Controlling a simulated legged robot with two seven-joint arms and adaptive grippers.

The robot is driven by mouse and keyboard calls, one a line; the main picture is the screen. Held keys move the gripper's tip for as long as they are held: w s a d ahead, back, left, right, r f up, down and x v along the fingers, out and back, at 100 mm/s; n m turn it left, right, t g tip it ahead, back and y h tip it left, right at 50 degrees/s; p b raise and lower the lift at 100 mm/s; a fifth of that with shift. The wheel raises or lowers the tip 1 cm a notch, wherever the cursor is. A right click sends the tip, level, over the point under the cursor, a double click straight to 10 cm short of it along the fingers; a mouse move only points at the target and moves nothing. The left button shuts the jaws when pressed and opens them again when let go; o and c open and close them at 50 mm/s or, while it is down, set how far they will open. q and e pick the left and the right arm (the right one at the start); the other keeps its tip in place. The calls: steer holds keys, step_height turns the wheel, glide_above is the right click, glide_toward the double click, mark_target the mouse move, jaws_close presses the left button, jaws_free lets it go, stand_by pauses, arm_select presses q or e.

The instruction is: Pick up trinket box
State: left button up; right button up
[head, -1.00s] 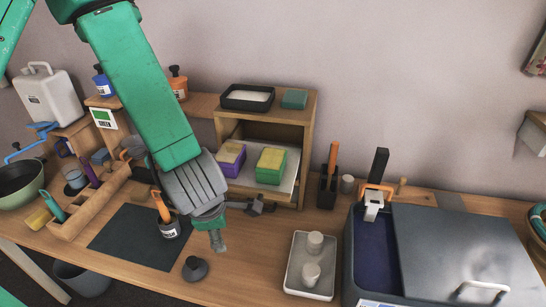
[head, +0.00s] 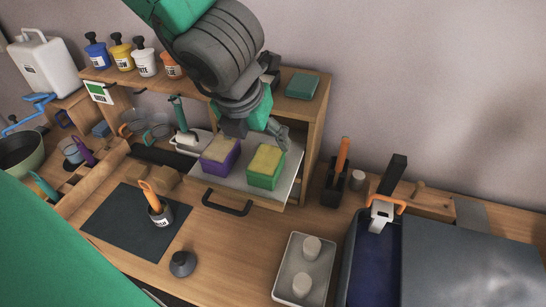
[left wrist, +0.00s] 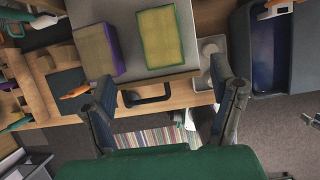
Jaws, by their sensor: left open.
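I cannot tell for sure which thing is the trinket box. Two boxes with yellow tops, a purple one (head: 221,155) and a green one (head: 265,167), stand side by side on a light board in the wooden shelf. Both also show in the left wrist view, the purple box (left wrist: 108,50) at left and the green box (left wrist: 162,40) at centre. A small teal box (head: 302,86) lies on the shelf top. My left gripper (head: 258,130) is open and empty, just above and behind the two boxes, with its fingers (left wrist: 166,103) spread.
A dark handle (head: 228,205) sticks out in front of the board. Bottles (head: 146,60) line the upper shelf at left. A cup with an orange-handled tool (head: 160,213) stands on a dark mat. A pale tray (head: 292,292) and a dark basin (head: 372,258) are at right.

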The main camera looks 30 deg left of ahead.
mark_target(264, 162)
arm_select(q)
steer(key=x, duration=0.4)
steer(key=b+x, duration=0.1)
steer(key=x, duration=0.1)
steer(key=shift+s+d+f, duration=0.1)
steer(key=shift+d+f, duration=0.1)
steer(key=shift+d, duration=0.15)
steer(key=shift+w+d+f, duration=0.1)
steer(key=shift+w+f, duration=0.25)
steer(key=shift+f, duration=0.1)
steer(key=x, duration=0.2)
steer(key=a+x, duration=0.1)
steer(key=x, duration=0.1)
steer(key=shift+s+f, duration=0.2)
steer(key=shift+w+a+f+b, duration=0.15)
steer(key=shift+w+f+b, duration=0.15)
steer(key=shift+f, duration=0.05)
steer(key=shift+s+r, duration=0.1)
steer(key=shift+c, duration=0.8)
steer(key=shift+d, duration=0.4)
steer(key=c, duration=1.1)
arm_select(e)
steer(key=shift+s+d+f, duration=0.15)
steer(key=shift+d+f, duration=0.05)
steer(key=shift+f, duration=0.3)
steer(key=shift+s+d+f, duration=0.1)
steer(key=shift+d+f, duration=0.1)
steer(key=shift+f, duration=0.3)
